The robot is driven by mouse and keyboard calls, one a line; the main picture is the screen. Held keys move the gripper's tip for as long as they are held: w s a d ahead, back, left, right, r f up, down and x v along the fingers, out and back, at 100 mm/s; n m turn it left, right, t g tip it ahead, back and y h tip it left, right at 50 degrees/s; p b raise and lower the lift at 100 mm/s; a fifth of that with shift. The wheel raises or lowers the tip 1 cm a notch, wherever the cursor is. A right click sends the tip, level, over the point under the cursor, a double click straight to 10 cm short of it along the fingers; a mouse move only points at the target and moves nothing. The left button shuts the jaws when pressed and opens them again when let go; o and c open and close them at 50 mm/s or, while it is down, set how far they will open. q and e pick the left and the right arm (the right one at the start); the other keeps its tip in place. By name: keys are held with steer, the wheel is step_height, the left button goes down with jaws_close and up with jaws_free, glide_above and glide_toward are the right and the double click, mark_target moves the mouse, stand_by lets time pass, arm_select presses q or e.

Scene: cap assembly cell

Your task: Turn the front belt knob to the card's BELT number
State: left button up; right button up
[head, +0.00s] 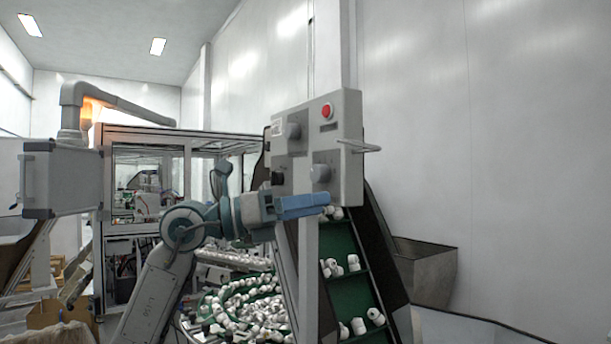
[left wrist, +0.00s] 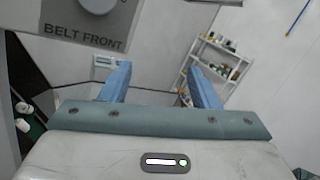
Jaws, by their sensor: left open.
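The front belt knob (left wrist: 98,4) is a grey round knob, cut off at the top left of the left wrist view, above a grey plate lettered BELT FRONT (left wrist: 85,38). In the head view a lower grey knob (head: 320,173) on the control box (head: 347,175) sits just above my left gripper (head: 326,204); its lettering is not readable there. My left gripper's blue fingers (left wrist: 158,70) are apart with nothing between them, below and to the right of the lettered plate, not touching the knob. No BELT number can be read. My right gripper is not in view.
The box also carries an upper grey knob (head: 293,131), a red button (head: 327,110), a dark knob (head: 277,178) and a bar handle (head: 358,146) sticking out right. Below, a green conveyor (head: 350,298) carries white caps. A metal hopper (head: 428,272) stands right.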

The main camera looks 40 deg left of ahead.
mark_target(314, 172)
arm_select(q)
steer(key=s+a+r+n+t+y, duration=0.35)
steer(key=a+r+y, duration=0.3)
steer(key=a, duration=0.25)
steer(key=shift+m+g+y, duration=0.25)
steer(key=shift+m, duration=0.2)
steer(key=p+x, duration=0.1)
steer(key=x, duration=0.2)
steer(key=p+x, duration=0.4)
steer(key=x, duration=0.1)
steer(key=shift+w+d+f, duration=0.2)
steer(key=shift+d+f, duration=0.15)
steer(key=shift+d, duration=0.1)
steer(key=shift+x, duration=0.8)
steer(key=shift+f, duration=0.15)
steer(key=c, duration=1)
